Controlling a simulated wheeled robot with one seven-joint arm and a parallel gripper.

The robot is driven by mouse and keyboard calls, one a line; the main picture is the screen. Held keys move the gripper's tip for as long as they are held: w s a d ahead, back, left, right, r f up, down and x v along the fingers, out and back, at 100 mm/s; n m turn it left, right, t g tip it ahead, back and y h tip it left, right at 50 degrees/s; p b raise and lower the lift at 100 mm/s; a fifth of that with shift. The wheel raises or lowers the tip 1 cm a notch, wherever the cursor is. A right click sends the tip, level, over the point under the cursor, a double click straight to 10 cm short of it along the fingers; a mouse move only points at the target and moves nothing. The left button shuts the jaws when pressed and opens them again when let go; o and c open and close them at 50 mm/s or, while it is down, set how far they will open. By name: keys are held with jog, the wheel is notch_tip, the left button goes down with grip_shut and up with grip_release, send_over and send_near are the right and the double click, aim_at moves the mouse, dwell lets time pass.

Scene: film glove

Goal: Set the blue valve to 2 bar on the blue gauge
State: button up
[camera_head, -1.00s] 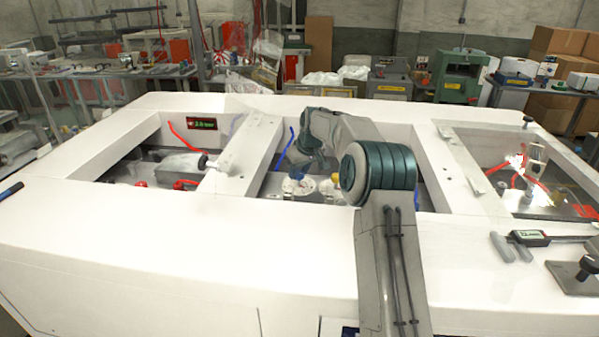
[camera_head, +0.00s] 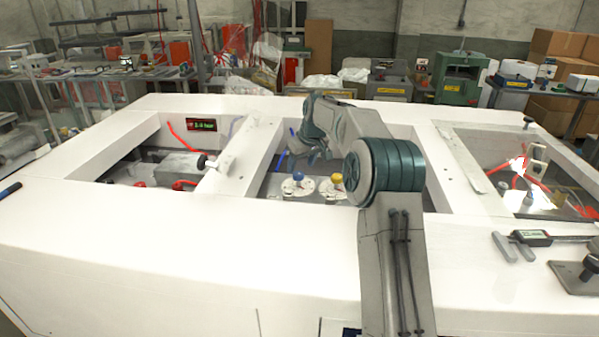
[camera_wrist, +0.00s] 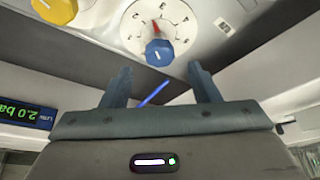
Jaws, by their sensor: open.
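The blue valve (camera_head: 298,176) is a round knob on a white dial in the middle bay; in the wrist view the blue knob (camera_wrist: 159,51) shows a white mark, with a red pointer beside it on the dial. My gripper (camera_head: 316,156) is above the dials, apart from the blue knob. In the wrist view its two fingers (camera_wrist: 160,82) are spread with nothing between them.
A yellow knob (camera_head: 336,179) on its own dial stands right of the blue one. Another digital display (camera_head: 201,125) with green digits is in the left bay. White frame beams bound the middle bay. A caliper (camera_head: 530,238) lies on the right front surface.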

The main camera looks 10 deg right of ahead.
jog(key=b+v, duration=0.1)
jog(key=v, duration=0.9)
